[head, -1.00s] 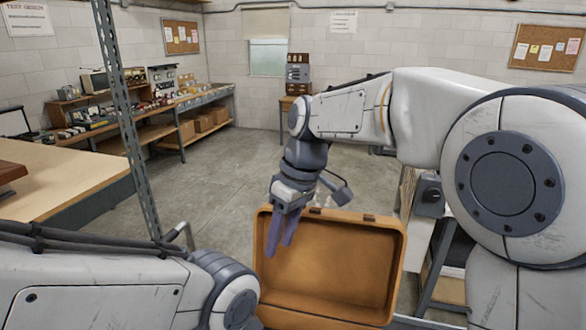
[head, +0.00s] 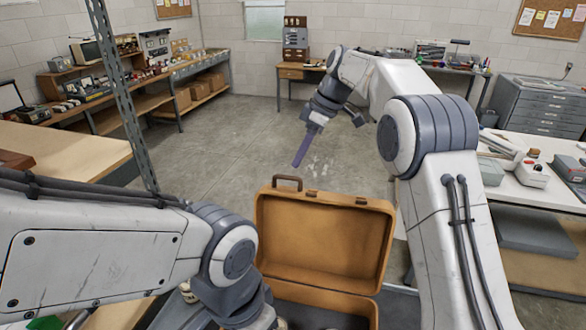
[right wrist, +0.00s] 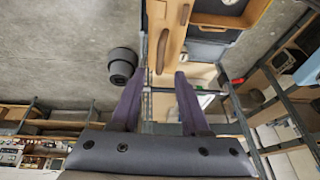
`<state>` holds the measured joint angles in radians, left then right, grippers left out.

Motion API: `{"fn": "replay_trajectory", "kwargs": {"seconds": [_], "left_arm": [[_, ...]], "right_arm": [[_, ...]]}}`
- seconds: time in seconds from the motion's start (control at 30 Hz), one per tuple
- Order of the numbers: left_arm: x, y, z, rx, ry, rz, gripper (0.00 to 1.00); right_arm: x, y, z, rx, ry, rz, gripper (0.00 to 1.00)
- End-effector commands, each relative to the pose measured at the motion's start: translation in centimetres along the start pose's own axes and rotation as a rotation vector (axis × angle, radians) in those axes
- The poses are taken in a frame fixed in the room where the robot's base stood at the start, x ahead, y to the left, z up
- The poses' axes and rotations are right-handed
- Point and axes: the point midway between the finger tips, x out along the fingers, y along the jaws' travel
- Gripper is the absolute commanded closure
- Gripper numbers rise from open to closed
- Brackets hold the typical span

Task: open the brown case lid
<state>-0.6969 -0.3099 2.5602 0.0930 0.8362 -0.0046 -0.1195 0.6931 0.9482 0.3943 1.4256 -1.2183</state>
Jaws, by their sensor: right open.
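The brown case stands open in the head view. Its lid (head: 320,240) is raised upright with its inside facing me, and the handle (head: 287,179) is on the lid's top edge. The case's lower part (head: 350,302) shows at the bottom, partly hidden by my left arm. My right gripper (head: 300,152) is beyond and above the lid, apart from it and empty. In the right wrist view its two fingers (right wrist: 158,92) are spread, with the lid edge (right wrist: 174,28) and handle (right wrist: 162,50) ahead of them. My left arm's fingers are out of view.
A metal post (head: 122,95) rises at left beside a wooden-topped bench (head: 75,150). Shelving with boxes lines the left wall. A white table (head: 540,185) with equipment stands at right. The concrete floor (head: 225,135) beyond the case is open.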

Motion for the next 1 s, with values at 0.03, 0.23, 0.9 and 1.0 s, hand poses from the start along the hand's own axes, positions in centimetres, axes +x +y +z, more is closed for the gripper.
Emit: {"fn": "replay_trajectory", "kwargs": {"seconds": [0.03,0.23,0.9,1.0], "left_arm": [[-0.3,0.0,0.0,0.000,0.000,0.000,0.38],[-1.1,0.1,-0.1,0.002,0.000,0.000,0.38],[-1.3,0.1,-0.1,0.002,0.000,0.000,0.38],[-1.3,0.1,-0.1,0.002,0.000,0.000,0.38]], "right_arm": [[0.9,-0.1,-0.1,0.001,-0.002,-0.004,0.54],[3.9,-0.1,-0.1,0.000,-0.001,-0.002,0.54],[5.4,0.0,0.0,0.000,0.000,0.001,1.00],[5.4,0.0,0.0,0.000,0.000,0.001,1.00]]}}
